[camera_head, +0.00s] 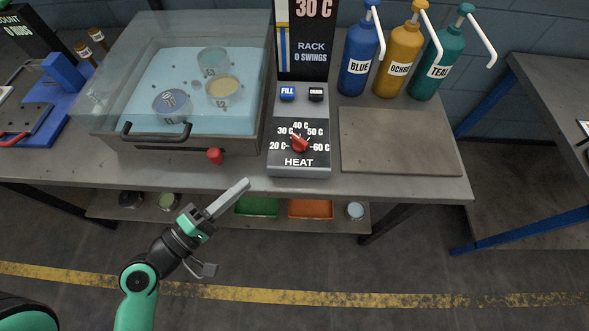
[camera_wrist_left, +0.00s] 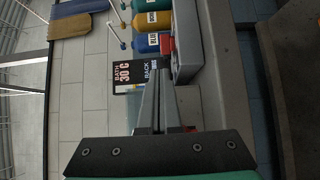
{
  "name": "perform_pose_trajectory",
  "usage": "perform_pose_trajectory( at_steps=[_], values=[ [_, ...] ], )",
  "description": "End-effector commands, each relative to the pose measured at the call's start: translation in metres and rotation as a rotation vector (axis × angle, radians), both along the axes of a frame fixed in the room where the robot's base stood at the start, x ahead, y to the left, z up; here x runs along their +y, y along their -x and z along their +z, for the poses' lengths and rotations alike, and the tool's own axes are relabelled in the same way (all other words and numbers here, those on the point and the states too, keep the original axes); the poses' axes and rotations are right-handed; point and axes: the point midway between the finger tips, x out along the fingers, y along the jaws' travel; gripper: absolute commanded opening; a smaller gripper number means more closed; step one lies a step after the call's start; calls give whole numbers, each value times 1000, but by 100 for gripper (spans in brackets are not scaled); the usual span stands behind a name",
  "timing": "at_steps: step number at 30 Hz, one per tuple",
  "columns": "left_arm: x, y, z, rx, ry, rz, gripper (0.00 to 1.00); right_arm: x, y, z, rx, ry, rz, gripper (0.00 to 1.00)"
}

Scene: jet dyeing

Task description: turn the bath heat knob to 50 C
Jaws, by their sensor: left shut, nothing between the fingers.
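The red bath heat knob (camera_head: 299,142) sits on the black dial face of the grey control panel (camera_head: 285,172), ringed by marks from 20 C to 60 C. Its pointer appears turned up and left, toward 30 C. The display (camera_head: 307,38) above reads 30 C; it also shows sideways in the left wrist view (camera_wrist_left: 124,76). My left gripper (camera_head: 245,183) is shut and empty, in front of the bench edge, left of and below the knob, apart from it. It also shows in the left wrist view (camera_wrist_left: 157,75). My right gripper is not in view.
Left of the panel stands a clear-lidded bath (camera_head: 130,85) with a dark handle and a red ball knob (camera_head: 215,155) at its front. Blue, ochre and teal bottles (camera_head: 398,62) stand behind a bare board (camera_head: 400,142) on the right. The space before the bench is free.

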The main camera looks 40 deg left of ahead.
Motion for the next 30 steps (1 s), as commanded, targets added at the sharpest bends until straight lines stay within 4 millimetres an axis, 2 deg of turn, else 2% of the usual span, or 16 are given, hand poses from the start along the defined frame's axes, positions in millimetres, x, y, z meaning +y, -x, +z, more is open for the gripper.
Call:
perform_pose_trajectory(
  at_steps=[1,7,11,14,21,27,30],
  values=[
    [4,1,-10,1,1,15,0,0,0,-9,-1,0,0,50],
    [7,0,-6,1,-2,21,0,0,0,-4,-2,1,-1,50],
    [7,-9,-5,4,-3,18,0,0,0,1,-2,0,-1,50],
    [6,-23,-3,1,-4,13,0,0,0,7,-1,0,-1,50],
    [8,-76,-2,-2,-5,15,0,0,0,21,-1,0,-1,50],
    [11,-115,-5,-2,-5,18,0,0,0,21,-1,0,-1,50],
    [11,-129,-7,0,-3,19,0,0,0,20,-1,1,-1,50]
  ],
)
